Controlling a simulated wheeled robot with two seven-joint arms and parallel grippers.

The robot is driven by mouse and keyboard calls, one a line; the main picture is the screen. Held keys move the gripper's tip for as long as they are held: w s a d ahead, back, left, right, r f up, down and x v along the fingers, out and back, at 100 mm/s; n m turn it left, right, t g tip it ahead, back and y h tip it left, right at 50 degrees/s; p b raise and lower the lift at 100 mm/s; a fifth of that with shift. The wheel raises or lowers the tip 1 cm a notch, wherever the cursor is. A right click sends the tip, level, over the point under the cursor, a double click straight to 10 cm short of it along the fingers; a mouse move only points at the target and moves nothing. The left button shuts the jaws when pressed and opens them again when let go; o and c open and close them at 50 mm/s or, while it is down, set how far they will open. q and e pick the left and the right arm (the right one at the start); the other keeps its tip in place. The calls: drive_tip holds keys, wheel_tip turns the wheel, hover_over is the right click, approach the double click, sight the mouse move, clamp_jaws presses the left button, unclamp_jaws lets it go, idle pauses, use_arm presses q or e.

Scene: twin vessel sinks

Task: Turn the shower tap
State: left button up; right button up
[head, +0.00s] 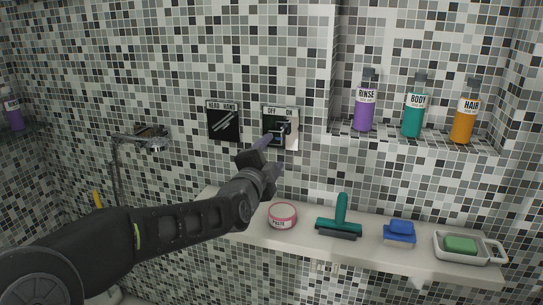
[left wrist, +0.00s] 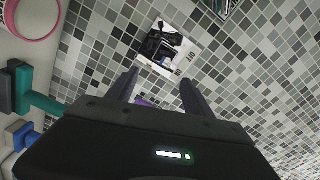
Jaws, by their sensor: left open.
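The shower tap (head: 289,113) is a white wall plate labelled "OFF" with a dark square and a dark lever on the tiled wall. In the left wrist view the tap (left wrist: 161,52) is ahead of the fingers, rotated, its dark lever in the middle. My left gripper (head: 275,136) reaches up to the plate from below and covers part of it in the head view. In the left wrist view the gripper (left wrist: 159,84) has its two fingers apart, with nothing held between them. Whether a finger touches the lever is unclear. My right gripper is in neither view.
A dark "HEAD / HAND" plate (head: 223,123) is left of the tap, and a hand shower (head: 150,140) further left. The ledge below holds a pink tin (head: 282,215), green squeegee (head: 340,222), blue sponge (head: 400,231) and soap dish (head: 485,257). Bottles (head: 413,110) stand in a niche right.

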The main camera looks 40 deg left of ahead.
sight(276, 135)
use_arm(q)
drive_tip(key=n, duration=0.5)
drive_tip(key=a+n+p, duration=0.1)
drive_tip(key=n, duration=0.3)
drive_tip(key=w+a+r+n+p, duration=0.1)
drive_tip(key=n, duration=0.4)
drive_tip(key=shift+w+n, duration=0.1)
drive_tip(key=shift+n, duration=0.2)
drive_tip(key=shift+a, duration=0.1)
drive_tip(key=p+x, duration=0.2)
drive_tip(key=x, duration=0.4)
drive_tip(key=shift+w+a, duration=0.1)
drive_tip(key=shift+w, duration=0.15)
drive_tip(key=shift+w+a, duration=0.2)
drive_tip(key=shift+w, duration=0.35)
